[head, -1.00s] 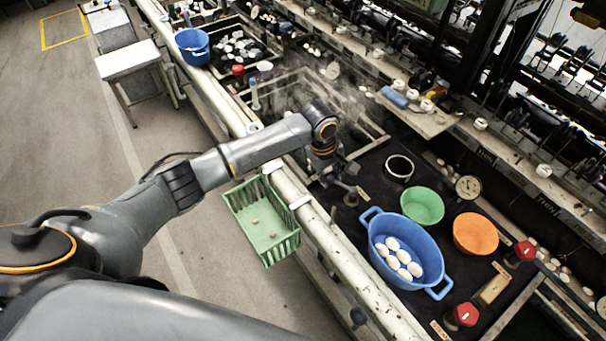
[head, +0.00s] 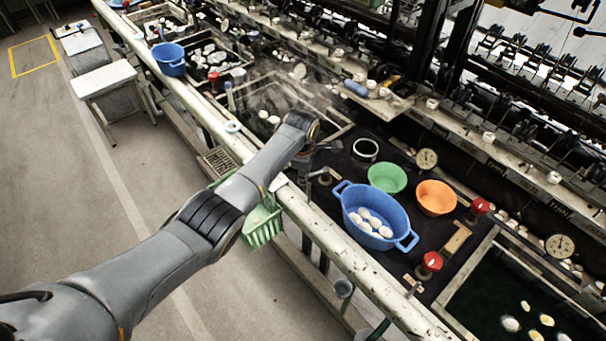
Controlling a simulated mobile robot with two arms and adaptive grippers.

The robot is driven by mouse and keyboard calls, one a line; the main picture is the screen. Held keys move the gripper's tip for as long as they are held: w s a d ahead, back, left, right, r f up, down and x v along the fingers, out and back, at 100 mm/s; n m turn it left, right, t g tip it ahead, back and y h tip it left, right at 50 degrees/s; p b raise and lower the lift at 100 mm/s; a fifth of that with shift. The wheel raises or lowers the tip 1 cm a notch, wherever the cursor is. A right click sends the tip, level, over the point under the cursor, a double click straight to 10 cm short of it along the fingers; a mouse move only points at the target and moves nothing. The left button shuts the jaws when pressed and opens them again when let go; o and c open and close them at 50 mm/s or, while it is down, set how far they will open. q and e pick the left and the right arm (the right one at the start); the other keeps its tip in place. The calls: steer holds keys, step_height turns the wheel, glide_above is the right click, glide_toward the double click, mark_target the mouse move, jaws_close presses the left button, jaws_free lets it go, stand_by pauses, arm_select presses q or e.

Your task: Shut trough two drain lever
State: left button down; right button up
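My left arm reaches across the front rail, and its gripper (head: 325,150) is over the near-left edge of the dark counter beside the steaming trough (head: 290,105). The fingers are small and dark, and their opening cannot be made out. A small grey fitting (head: 322,179) beside a tag stands just below the gripper; I cannot tell whether they touch. Red-topped knobs stand by the trough at the right, one near the front (head: 432,262) and one farther back (head: 480,206). I cannot tell which fitting is the trough two drain lever. My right gripper is not in view.
A blue basin (head: 350,215) of cocoons, a green bowl (head: 387,178) and an orange bowl (head: 436,197) stand on the counter. A green basket (head: 263,226) hangs outside the rail (head: 340,248), partly behind my arm. A dark-water trough (head: 480,300) lies right.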

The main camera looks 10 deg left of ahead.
arm_select(q)
steer(key=shift+s+d+f+n, duration=0.2)
steer(key=shift+s+n, duration=0.1)
steer(key=shift+s, duration=0.1)
steer(key=c, duration=1.1)
jaws_free()
steer(key=shift+r, duration=0.15)
steer(key=shift+r, duration=0.55)
step_height(320, 180, up, 11)
steer(key=s, duration=0.2)
steer(key=shift+f, duration=0.15)
steer(key=shift+s, duration=0.1)
